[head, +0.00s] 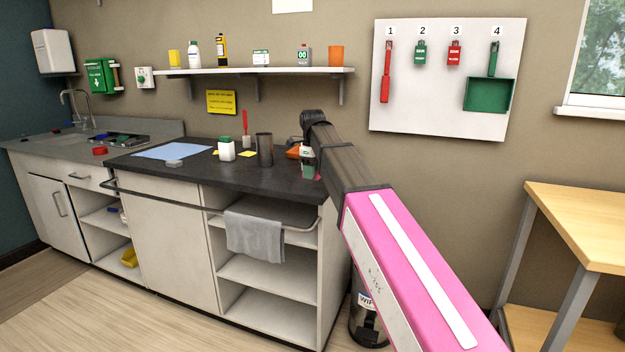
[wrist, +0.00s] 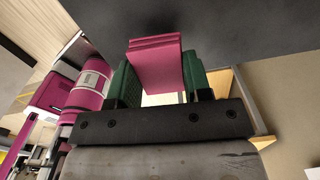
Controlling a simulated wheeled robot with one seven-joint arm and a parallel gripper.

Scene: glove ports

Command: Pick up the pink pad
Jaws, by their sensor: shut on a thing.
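The pink pad (wrist: 155,68) is a small stack of pink sheets. In the wrist view it sits between the two green fingers of my gripper (wrist: 160,85), which is shut on it. In the head view my gripper (head: 308,168) points down at the right end of the dark counter, and a small bit of the pink pad (head: 318,177) shows beside it. The arm and gripper hide most of the pad there. I cannot tell whether the pad touches the counter.
On the dark counter (head: 190,175) stand a dark cup (head: 265,149), a green-capped white bottle (head: 226,148) and an orange thing (head: 294,152) close to my gripper. A grey towel (head: 255,236) hangs on the front rail. A shelf (head: 255,72) with bottles is above.

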